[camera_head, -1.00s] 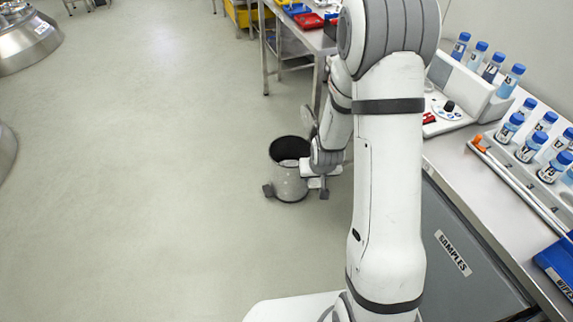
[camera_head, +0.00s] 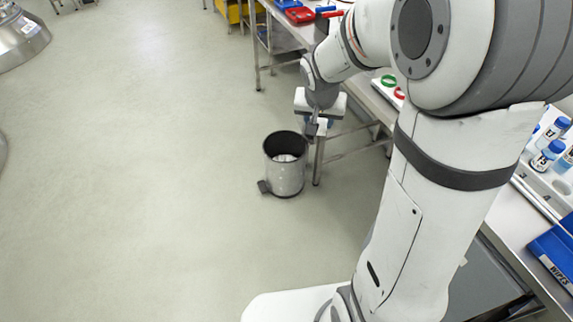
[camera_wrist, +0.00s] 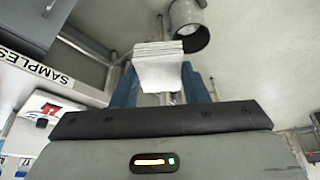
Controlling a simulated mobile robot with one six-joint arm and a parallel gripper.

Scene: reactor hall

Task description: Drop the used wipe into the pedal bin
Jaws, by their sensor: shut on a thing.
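The pedal bin (camera_head: 284,180) is a light grey cylinder with a dark rim, standing upright on the floor. Its mouth is open and something pale shows inside; its pedal (camera_head: 263,187) sticks out at the lower left. My gripper (camera_head: 314,130) is up and to the right of the bin's mouth in the head view. In the wrist view my gripper (camera_wrist: 160,88) is shut on the used wipe (camera_wrist: 158,66), a white folded pad between the blue fingers. The bin (camera_wrist: 188,28) shows just beyond the wipe there. The wipe cannot be made out in the head view.
A bench (camera_head: 290,36) with red and blue trays stands behind the bin, its leg (camera_head: 318,165) close on the right. At the right are sample bottles (camera_head: 548,155) and a blue wipes box (camera_head: 555,250).

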